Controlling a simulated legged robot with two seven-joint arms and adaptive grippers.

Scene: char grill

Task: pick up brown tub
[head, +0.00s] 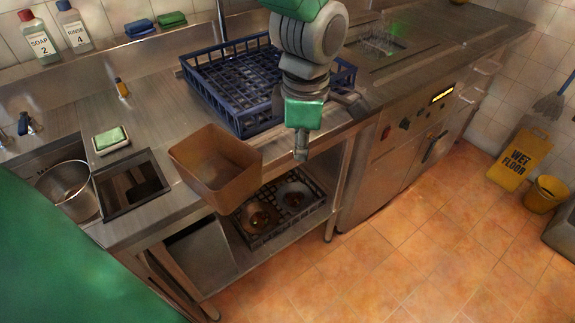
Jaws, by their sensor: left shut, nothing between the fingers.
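The brown tub (228,183) is an open, square-topped container with tapered sides. It is at the front edge of the steel counter, left of the middle of the head view. Its near part overlaps the counter's edge in the picture, and I cannot tell whether it overhangs. It looks empty. My left gripper (301,155) points down, to the right of the tub and apart from it, in front of the blue rack. Its fingers are shut with nothing between them. My right gripper is not in view.
A blue dish rack (212,98) stands on the counter behind the tub. A sink basin (157,190) and a sponge on a dish (112,148) are to the left. A lower shelf holds a dark rack (248,243).

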